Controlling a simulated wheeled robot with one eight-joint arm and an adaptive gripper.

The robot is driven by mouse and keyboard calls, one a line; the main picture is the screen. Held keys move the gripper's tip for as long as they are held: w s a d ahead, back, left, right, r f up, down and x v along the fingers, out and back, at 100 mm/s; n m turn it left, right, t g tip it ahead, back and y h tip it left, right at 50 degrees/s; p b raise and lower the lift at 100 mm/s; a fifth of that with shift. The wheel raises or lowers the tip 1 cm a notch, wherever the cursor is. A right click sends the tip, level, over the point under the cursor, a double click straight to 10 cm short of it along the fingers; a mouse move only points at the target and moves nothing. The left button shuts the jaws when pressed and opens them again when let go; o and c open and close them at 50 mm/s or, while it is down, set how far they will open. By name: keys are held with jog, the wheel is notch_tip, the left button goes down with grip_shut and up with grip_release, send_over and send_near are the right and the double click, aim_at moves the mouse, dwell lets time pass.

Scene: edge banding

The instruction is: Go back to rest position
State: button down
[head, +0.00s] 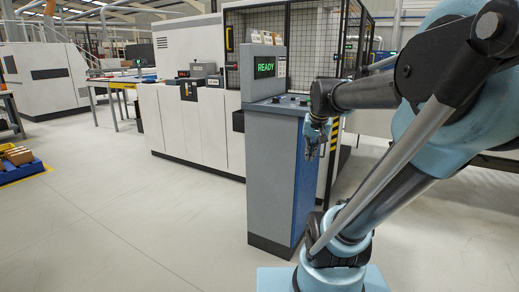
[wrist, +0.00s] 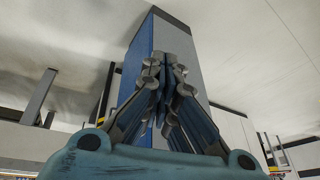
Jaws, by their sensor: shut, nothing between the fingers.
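My gripper (head: 311,150) hangs at the end of my arm, in front of the right side of a grey and blue control pedestal (head: 272,190) in the head view. In the wrist view my gripper (wrist: 166,62) shows large, with its fingers drawn together and nothing between them. The pedestal (wrist: 190,40) stands behind the fingers there. I cannot tell whether the gripper touches it. The pedestal's screen (head: 265,67) reads READY in green.
A long white machine (head: 190,125) with a black mesh guard (head: 300,30) stands behind the pedestal. A blue pallet (head: 20,173) with boxes lies at the far left. The pale floor (head: 140,220) at front left is clear. A yellow-black striped post (head: 335,135) stands right of the pedestal.

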jog(key=s+f+n+g, duration=0.2)
jog(key=s+f, duration=1.2)
jog(key=s, duration=0.2)
jog(key=shift+s+d+f, duration=0.3)
jog(key=shift+f, duration=0.05)
